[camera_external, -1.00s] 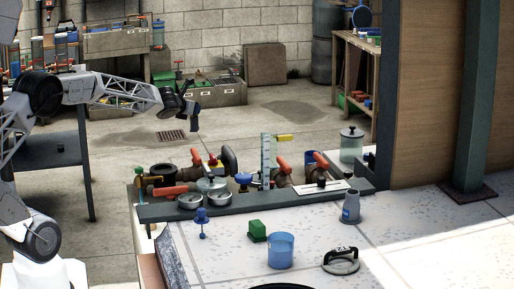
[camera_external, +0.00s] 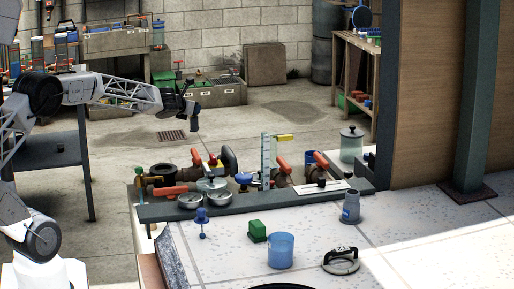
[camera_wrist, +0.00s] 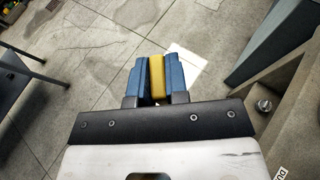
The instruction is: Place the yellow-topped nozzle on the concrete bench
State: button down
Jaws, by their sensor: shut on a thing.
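My gripper (camera_external: 194,124) hangs above the paved floor at the left of the middle in the external view. In the wrist view its two blue fingers (camera_wrist: 157,82) are shut on a yellow piece, which looks like the top of the yellow-topped nozzle (camera_wrist: 157,75). The rest of the nozzle is hidden, and I cannot make it out in the external view. Grey concrete troughs with labels (camera_external: 202,98) stand at the back wall. I cannot tell which surface is the concrete bench.
A pipe and valve cluster with orange handles (camera_external: 284,163) stands right of and below my gripper. A dark table (camera_external: 48,150) is at the left, and a wooden shelf (camera_external: 357,85) at the back right. The floor (camera_external: 260,125) in the middle is clear.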

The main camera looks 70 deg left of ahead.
jog(key=shift+r, duration=0.15)
notch_tip(320, 180, up, 22)
jog(key=w+d+m+t+h, duration=0.1)
jog(key=w+d+m+h, duration=0.1)
jog(key=w+d, duration=0.45)
jog(key=w+d+r+m+t+h, duration=0.1)
jog(key=w+d+m+h, duration=0.2)
jog(key=d, duration=0.6)
jog(key=w+d+m+t+h, duration=0.1)
jog(key=w+d+m+h, duration=0.1)
jog(key=w+d, duration=0.45)
jog(key=w+d+m+g+h, duration=0.25)
jog(key=d+m+h, duration=0.5)
jog(key=d, duration=2.05)
jog(key=s+d+m+g+h, duration=0.2)
jog(key=d+m+h, duration=0.1)
jog(key=d, duration=0.8)
jog(key=s+d+m+g+h, duration=0.2)
jog(key=d+h, duration=0.1)
jog(key=d, duration=0.8)
jog(key=s+d+f+m+g+h, duration=0.1)
jog(key=s+d+m+g, duration=0.2)
jog(key=s+d, duration=0.5)
jog(key=s+d+m+g+h, duration=0.1)
jog(key=s+d+m+g, duration=0.25)
jog(key=d, duration=0.75)
notch_tip(320, 180, down, 11)
jog(key=shift+s+d, duration=0.35)
jog(key=shift+s, duration=0.05)
jog(key=shift+f, duration=0.15)
